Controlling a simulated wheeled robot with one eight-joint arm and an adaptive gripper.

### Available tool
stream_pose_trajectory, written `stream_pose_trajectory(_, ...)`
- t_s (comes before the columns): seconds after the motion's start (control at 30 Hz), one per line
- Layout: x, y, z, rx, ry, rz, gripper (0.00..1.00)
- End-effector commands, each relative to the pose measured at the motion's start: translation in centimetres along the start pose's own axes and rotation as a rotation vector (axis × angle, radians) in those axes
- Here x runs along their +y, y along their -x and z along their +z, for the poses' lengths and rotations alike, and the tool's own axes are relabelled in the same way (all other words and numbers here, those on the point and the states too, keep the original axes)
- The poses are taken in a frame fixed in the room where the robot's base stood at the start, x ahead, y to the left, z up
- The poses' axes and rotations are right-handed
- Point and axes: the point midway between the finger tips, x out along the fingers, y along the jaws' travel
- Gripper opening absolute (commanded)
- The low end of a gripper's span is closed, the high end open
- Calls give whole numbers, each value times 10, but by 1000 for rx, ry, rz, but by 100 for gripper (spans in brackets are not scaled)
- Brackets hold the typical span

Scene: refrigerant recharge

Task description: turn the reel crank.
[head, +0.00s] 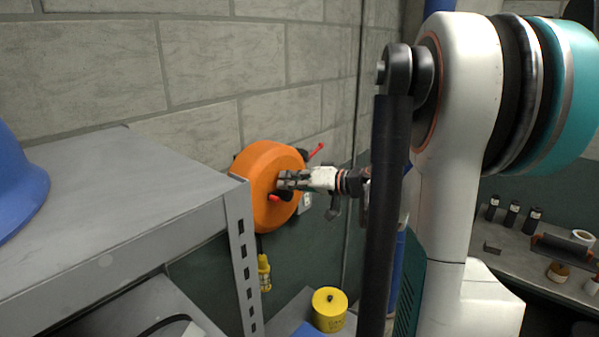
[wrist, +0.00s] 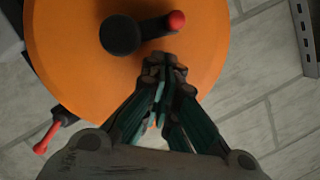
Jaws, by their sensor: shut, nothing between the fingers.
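The orange reel (head: 262,160) is mounted by the grey wall beside the shelf. Its face (wrist: 70,65) fills much of the wrist view. The crank has a black hub (wrist: 120,35) and a short black arm ending in a red knob (wrist: 176,20). In the head view the red knob (head: 274,197) shows just below my gripper (head: 284,180). My gripper (wrist: 163,68) is shut and empty in front of the reel's face. In the wrist view its fingertips lie just below the crank arm. I cannot tell whether they touch it.
A red-tipped lever (head: 317,150) sticks out behind the reel. A grey metal shelf (head: 130,190) stands close on the left, with a blue object (head: 20,185) on it. A yellow plug (head: 264,272) hangs below the reel. A yellow cylinder (head: 329,310) stands lower down.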

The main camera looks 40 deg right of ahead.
Motion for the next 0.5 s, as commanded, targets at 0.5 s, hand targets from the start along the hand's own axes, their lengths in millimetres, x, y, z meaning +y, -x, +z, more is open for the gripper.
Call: stream_pose_trajectory(0.5,0,-4,17,1,-1,1,0)
